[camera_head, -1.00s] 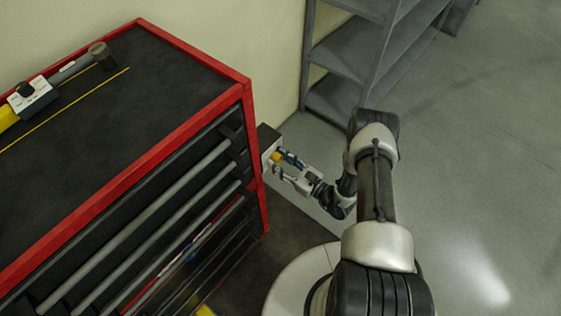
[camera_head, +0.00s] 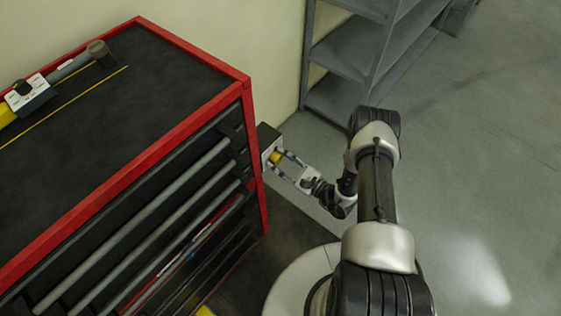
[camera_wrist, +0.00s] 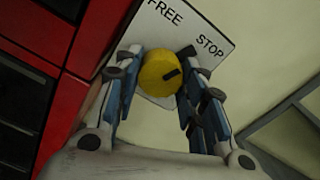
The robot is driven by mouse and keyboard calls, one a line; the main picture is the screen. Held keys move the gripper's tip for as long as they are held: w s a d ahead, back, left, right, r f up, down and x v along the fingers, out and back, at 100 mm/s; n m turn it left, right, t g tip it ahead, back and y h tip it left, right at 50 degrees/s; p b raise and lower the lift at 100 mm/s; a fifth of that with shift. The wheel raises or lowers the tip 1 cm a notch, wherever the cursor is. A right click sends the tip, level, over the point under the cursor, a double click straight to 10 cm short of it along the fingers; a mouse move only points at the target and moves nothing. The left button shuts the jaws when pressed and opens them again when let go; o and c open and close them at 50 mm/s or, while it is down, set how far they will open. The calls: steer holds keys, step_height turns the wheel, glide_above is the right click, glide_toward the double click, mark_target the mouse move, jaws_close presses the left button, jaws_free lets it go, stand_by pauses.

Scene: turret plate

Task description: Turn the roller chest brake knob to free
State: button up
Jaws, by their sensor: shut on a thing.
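The brake knob is a round yellow knob (camera_wrist: 153,72) with a black pointer mark, on a white label plate (camera_wrist: 183,22) reading FREE and STOP. The mark points right and slightly up, toward the word STOP. FREE is printed above the knob. In the head view the knob (camera_head: 276,158) shows small on a box at the red roller chest's (camera_head: 190,52) right side. My gripper (camera_wrist: 160,70) has one finger on each side of the knob and is shut on it. In the head view my gripper (camera_head: 280,160) reaches it from the right.
A hammer-like tool (camera_head: 98,50) and a small switch box (camera_head: 28,93) lie on the chest's dark top. Grey shelves (camera_head: 345,52) stand against the wall behind. The floor to the right (camera_head: 480,180) is clear.

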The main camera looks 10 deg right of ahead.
steer(key=n, duration=0.7)
steer(key=shift+b, duration=0.4)
steer(key=n, duration=0.6)
steer(key=shift+r, duration=0.1)
steer(key=shift+n, duration=0.4)
steer(key=o, duration=1.1)
steer(key=shift+c, duration=0.2)
steer(key=v, duration=1.2)
